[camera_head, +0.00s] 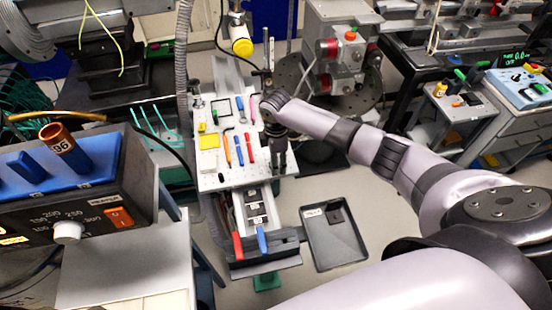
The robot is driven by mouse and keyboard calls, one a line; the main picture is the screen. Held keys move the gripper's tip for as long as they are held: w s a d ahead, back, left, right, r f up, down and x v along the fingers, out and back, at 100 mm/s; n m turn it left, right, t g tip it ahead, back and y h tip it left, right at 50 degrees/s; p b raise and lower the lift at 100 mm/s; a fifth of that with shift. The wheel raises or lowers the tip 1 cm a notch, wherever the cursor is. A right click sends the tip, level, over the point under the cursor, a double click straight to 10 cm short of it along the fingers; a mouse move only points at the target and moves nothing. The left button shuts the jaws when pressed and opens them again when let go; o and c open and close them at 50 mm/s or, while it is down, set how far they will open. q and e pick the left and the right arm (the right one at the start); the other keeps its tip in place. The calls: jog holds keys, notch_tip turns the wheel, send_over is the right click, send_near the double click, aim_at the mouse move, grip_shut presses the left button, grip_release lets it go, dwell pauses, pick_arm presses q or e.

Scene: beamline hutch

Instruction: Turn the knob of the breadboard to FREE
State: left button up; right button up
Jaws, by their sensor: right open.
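The breadboard (210,178) is a white perforated plate in the middle of the head view, with small tools and pens on it. My right arm reaches in from the right. My right gripper (278,138) is over the breadboard's right edge, seen from above and small, and it is open. I cannot make out the breadboard's knob or its FREE mark; it may be hidden under the gripper or too small to tell. My left gripper is not in view.
A heater box with a white knob (67,232) and an orange switch (119,217) stands at left. A dark tray (345,262) lies on the floor in front. A machine with red parts (343,48) stands behind my wrist. Carts stand at right.

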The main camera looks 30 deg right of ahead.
jog(key=shift+f, duration=0.2)
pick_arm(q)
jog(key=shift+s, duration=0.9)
pick_arm(e)
jog(key=shift+c, duration=0.6)
jog(key=c, duration=1)
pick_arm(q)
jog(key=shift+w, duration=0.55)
pick_arm(e)
jog(key=shift+c, duration=0.2)
